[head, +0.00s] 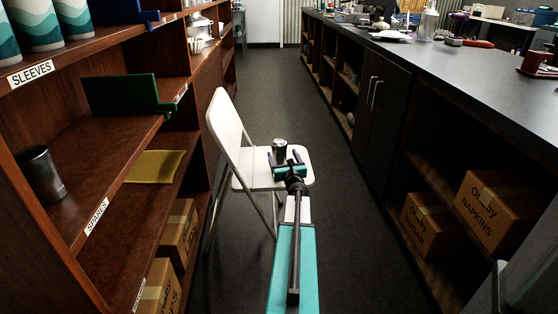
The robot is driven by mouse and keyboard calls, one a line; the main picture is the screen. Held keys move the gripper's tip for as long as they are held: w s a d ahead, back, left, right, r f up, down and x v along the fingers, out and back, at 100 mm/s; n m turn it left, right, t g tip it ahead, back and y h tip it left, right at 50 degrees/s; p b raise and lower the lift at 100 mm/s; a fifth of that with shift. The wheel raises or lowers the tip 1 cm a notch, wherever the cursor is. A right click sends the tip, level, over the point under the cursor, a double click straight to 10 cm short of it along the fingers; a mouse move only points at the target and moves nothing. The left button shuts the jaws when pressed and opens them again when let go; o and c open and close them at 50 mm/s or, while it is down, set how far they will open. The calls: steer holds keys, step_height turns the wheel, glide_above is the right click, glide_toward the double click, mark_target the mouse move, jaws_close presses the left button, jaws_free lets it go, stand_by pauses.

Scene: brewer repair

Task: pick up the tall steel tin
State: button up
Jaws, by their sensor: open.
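A small steel tin (279,147) stands upright at the white folding chair's seat, in the middle of the head view. My gripper (284,158) is open at the seat, with its two fingers apart just in front of the tin; its lower part is hidden behind the gripper. I cannot tell whether the tin is between the fingers or beyond them. A second steel tin (42,174), plain and tall-looking, stands on the left shelf above the "SPARES" label, far to the left of my gripper.
The white folding chair (230,125) stands in the aisle beside the left shelving (105,195). The dark counter (450,60) runs along the right. The aisle floor (273,75) beyond is clear.

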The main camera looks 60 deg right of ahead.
steer(key=shift+b+x, duration=0.35)
steer(key=shift+x, duration=2.1)
steer(key=shift+w+a, duration=0.1)
steer(key=shift+a, duration=0.05)
steer(key=shift+c, duration=0.2)
steer(key=c, duration=1.2)
steer(key=shift+c, duration=0.2)
